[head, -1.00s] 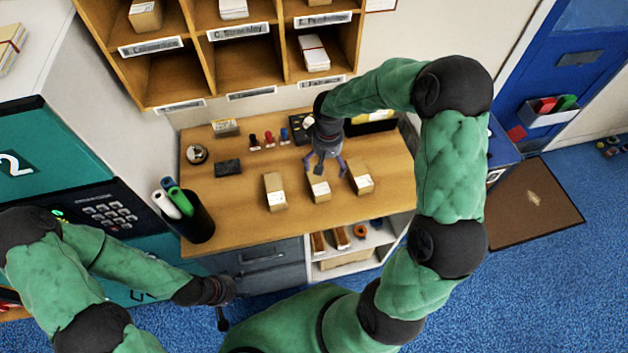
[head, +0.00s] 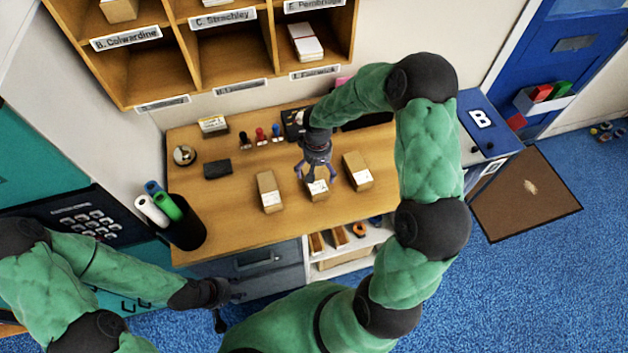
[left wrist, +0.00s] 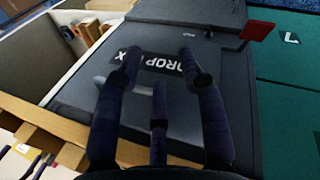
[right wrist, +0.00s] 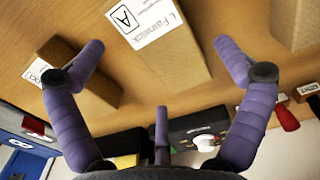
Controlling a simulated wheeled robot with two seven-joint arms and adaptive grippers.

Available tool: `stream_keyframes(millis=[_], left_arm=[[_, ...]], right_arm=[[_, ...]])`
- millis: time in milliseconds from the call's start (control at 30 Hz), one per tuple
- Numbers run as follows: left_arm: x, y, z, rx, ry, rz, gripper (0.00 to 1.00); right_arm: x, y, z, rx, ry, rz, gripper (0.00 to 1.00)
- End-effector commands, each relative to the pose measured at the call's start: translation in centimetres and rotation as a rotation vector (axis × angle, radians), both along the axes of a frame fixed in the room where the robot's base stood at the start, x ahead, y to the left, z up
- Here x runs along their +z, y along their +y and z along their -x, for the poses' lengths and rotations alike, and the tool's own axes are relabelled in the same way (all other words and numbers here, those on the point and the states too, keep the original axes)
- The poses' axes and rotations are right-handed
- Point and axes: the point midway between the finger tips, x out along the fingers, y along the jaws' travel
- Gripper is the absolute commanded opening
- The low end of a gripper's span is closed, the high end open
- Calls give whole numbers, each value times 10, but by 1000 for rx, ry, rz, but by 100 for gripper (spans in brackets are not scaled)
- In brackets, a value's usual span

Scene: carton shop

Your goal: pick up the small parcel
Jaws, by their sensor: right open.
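Three brown cardboard parcels with white labels lie in a row on the wooden counter: a left one (head: 268,192), a middle one (head: 317,190) and a right one (head: 357,172). The middle one looks shortest, partly behind my fingers. My right gripper (head: 316,172) is open and empty, pointing down over the middle parcel. In the right wrist view, a labelled parcel (right wrist: 160,50) lies beyond and between the spread fingers (right wrist: 168,75). My left gripper (head: 222,318) hangs low, in front of the counter. In the left wrist view its fingers (left wrist: 158,65) are apart with nothing between them.
Behind the parcels stand several stamps (head: 261,136), a dark box (head: 217,169) and a tape roll (head: 184,156). A black bin of rolls (head: 187,232) stands at the counter's left. Pigeonholes (head: 228,62) rise behind. The left wrist faces a grey drop box (left wrist: 170,30).

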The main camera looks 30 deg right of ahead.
Motion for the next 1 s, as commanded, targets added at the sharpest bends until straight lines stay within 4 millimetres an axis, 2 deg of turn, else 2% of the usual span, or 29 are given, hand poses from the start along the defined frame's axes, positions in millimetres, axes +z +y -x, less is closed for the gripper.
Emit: stream_keyframes(millis=[367, 633, 833, 1000], left_arm=[[-4, 0, 0, 0, 0, 0, 40], [-3, 0, 0, 0, 0, 0, 40], [-3, 0, 0, 0, 0, 0, 40], [-4, 0, 0, 0, 0, 0, 40]], right_arm=[[-46, -1, 3, 0, 3, 0, 100], [-50, -1, 3, -1, 0, 0, 100], [-50, -1, 3, -1, 0, 0, 44], [-50, -1, 3, 0, 0, 0, 41]])
